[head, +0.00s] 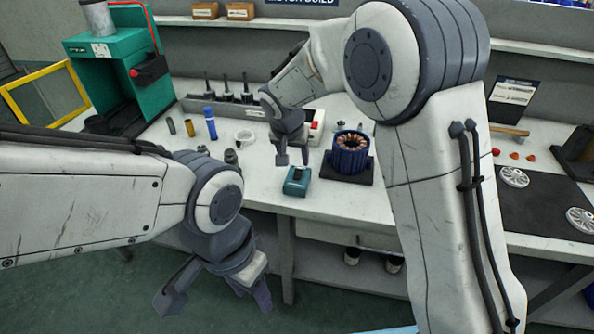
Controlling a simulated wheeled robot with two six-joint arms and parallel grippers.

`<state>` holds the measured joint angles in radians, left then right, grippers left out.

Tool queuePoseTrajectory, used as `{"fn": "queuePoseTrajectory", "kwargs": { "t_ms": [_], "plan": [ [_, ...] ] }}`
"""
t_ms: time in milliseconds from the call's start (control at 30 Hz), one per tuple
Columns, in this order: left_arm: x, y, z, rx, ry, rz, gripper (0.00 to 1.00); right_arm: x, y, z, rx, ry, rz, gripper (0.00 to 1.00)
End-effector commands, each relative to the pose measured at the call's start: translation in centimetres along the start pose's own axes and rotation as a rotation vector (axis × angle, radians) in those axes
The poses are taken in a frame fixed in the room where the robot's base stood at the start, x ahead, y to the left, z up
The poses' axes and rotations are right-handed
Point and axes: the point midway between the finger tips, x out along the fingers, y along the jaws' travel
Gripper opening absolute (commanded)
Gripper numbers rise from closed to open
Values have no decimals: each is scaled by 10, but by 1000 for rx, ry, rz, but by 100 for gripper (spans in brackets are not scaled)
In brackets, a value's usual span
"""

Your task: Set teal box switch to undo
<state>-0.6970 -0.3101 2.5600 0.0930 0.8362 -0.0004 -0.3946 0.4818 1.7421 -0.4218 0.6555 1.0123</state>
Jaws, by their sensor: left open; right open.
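A small teal box (297,181) with a dark top part lies near the front edge of the white workbench (262,180). Its switch is too small to read, so I cannot tell its setting. My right gripper (293,163) is open and points down just above and behind the teal box, with its fingertips close to it. I cannot tell whether they touch it. My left gripper (213,305) is open and empty, low in front of the bench and below its top.
A blue motor stator with copper windings (350,152) stands right of the teal box. A green press (128,75) is at the left. Silver wheels (513,177) lie on a dark mat.

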Motion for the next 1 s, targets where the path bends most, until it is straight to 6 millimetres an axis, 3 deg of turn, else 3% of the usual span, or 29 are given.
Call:
{"fn": "queuePoseTrajectory", "kwargs": {
  "t_ms": [100,333,500,767,833,933,1000],
  "plan": [
    [-1,0,0,0,0,0,50,25,2,1,-2,-4,4,57],
    [-2,0,0,0,0,0,50,60,2,1,-1,-3,2,57],
    [-3,0,0,0,0,0,50,71,2,0,0,-1,1,57],
    [-2,0,0,0,0,0,50,72,2,0,-1,-1,0,57],
    [-2,0,0,0,0,0,50,72,2,0,-1,-1,0,38],
    [-2,0,0,0,0,0,50,72,2,0,-1,-1,0,0],
    [-2,0,0,0,0,0,50,72,2,0,-1,-1,0,0]
  ]
}}
